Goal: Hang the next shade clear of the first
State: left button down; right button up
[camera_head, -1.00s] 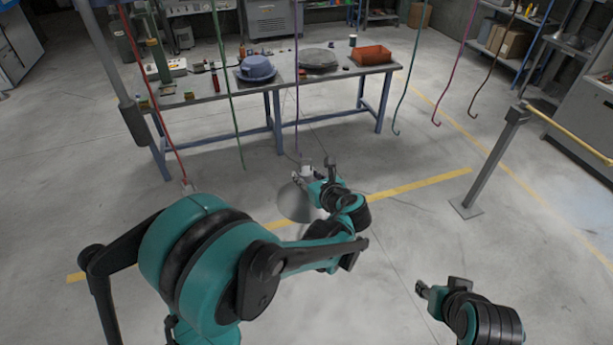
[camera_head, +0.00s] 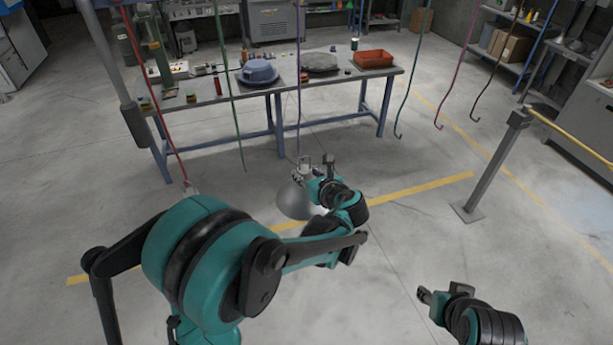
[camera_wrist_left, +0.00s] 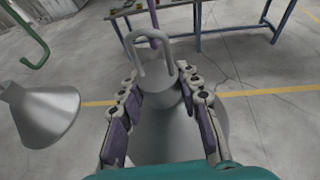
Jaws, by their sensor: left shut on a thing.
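My left gripper (camera_head: 312,172) is shut on a grey cone-shaped shade (camera_head: 293,202), which hangs wide end down. The shade also shows in the left wrist view (camera_wrist_left: 180,130), between the fingers (camera_wrist_left: 158,115), with its wire loop (camera_wrist_left: 153,62) standing up. The purple hook (camera_head: 298,110) hangs right by this loop; I cannot tell whether they touch. Another grey shade (camera_wrist_left: 40,112) shows at the left of the left wrist view, apart from the held one. In the head view its top seems to show at the red hook (camera_head: 165,125), mostly behind my arm. My right gripper (camera_head: 441,293) is open and empty.
A green hook (camera_head: 228,100) hangs empty left of the purple one. Further empty hooks hang at the right, one teal (camera_head: 404,95). A workbench (camera_head: 335,85) with a blue hood and red tray stands behind. A post with a yellow rail (camera_head: 490,165) stands right.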

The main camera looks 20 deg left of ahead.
pick_arm(q)
jog(key=shift+w+a, duration=0.25)
jog(key=shift+w, duration=0.1)
jog(key=shift+w, duration=0.1)
jog(key=shift+w+a, duration=0.8)
jog(key=shift+w, duration=0.35)
jog(key=shift+f+b, duration=1.35)
jog(key=shift+b, duration=0.25)
jog(key=c, duration=1)
grip_release()
jog(key=shift+s, duration=0.1)
